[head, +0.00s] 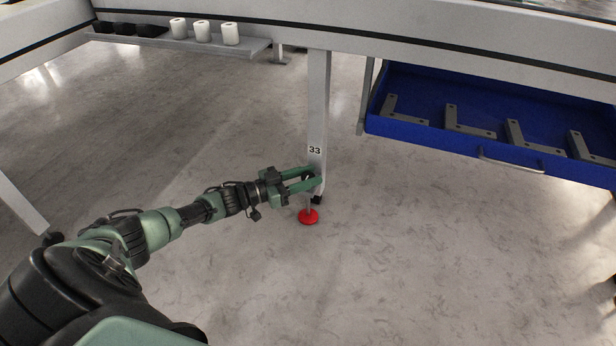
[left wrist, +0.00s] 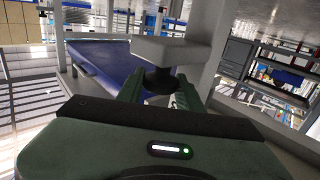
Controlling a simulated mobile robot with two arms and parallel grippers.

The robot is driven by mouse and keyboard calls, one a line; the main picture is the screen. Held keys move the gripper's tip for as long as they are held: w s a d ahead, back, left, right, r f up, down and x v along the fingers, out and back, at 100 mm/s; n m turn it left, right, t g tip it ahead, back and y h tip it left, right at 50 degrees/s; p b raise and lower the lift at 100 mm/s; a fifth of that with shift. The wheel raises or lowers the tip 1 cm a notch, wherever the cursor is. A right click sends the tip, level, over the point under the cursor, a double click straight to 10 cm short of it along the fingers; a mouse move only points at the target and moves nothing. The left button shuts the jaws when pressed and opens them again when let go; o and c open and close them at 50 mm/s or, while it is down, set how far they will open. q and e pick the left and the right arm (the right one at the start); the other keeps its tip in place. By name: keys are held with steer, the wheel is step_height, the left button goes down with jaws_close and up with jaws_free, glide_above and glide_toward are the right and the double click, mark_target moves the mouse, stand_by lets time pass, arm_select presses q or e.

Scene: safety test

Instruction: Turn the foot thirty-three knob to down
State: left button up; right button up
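The grey table leg (head: 318,105) carries the label 33 (head: 315,150). At its bottom are a black part (head: 317,199), a thin rod and a round red foot (head: 308,216) on the floor. My left gripper (head: 318,176) reaches in from the left at the leg's lower end, its two green fingers apart. In the left wrist view, a dark round knob (left wrist: 160,82) sits under the grey leg end (left wrist: 172,50), between the fingers of my left gripper (left wrist: 158,92). I cannot tell whether the fingers touch it. My right gripper is not in view.
A blue drawer (head: 400,131) with several grey brackets hangs open to the right of the leg. A shelf (head: 255,47) with white cups (head: 203,32) is at the upper left. The tabletop edge (head: 430,35) runs above. The floor around the foot is clear.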

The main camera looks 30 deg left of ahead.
arm_select(q)
steer(key=o, duration=0.4)
steer(key=shift+s, duration=0.1)
steer(key=p+v, duration=0.4)
steer(key=v, duration=0.3)
steer(key=shift+s+a, duration=0.25)
